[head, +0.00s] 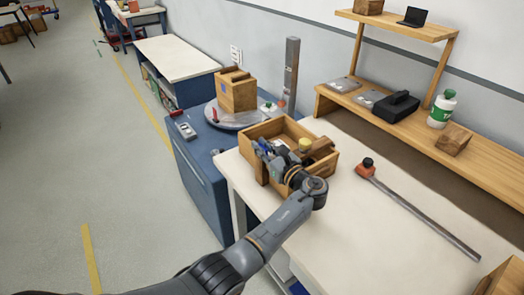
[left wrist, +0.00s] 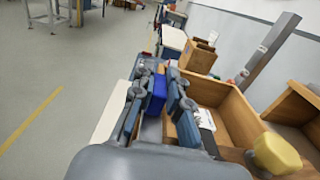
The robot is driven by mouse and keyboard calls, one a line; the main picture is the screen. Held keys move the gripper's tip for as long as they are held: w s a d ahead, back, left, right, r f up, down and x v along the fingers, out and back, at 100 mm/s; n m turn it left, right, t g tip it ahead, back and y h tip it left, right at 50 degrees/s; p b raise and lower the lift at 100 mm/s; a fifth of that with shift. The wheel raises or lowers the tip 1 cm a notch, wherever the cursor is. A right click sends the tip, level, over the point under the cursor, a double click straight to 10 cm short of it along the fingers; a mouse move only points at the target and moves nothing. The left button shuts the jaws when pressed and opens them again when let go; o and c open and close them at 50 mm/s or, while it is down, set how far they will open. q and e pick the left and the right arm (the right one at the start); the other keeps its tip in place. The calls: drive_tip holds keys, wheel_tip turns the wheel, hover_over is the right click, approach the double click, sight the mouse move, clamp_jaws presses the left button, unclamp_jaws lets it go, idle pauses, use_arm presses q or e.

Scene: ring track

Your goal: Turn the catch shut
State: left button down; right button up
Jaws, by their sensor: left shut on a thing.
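My left gripper (head: 266,152) is over the near left part of an open wooden box (head: 327,166) on the white bench. In the left wrist view its two fingers (left wrist: 157,112) stand on either side of a small deep blue piece (left wrist: 157,95) and are shut on it. The fingers and wrist hide part of the blue piece and the box's wall, so I cannot tell whether the piece is fixed to the box. I cannot make out a catch for certain. My right gripper is in neither view.
A yellow-topped item (head: 305,145) is in the box. A round grey turntable (head: 238,121) with a wooden block (head: 237,92) stands beyond it on a blue cabinet (head: 203,170). A long bar (head: 420,212) lies on the bench at right. A wooden shelf (head: 440,142) runs along the wall.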

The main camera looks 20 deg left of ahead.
sight(262, 146)
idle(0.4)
use_arm(q)
drive_tip(key=c, duration=1.3)
unclamp_jaws()
drive_tip(key=shift+r, duration=0.1)
wheel_tip(262, 146, up, 10)
drive_tip(key=shift+f, duration=0.1)
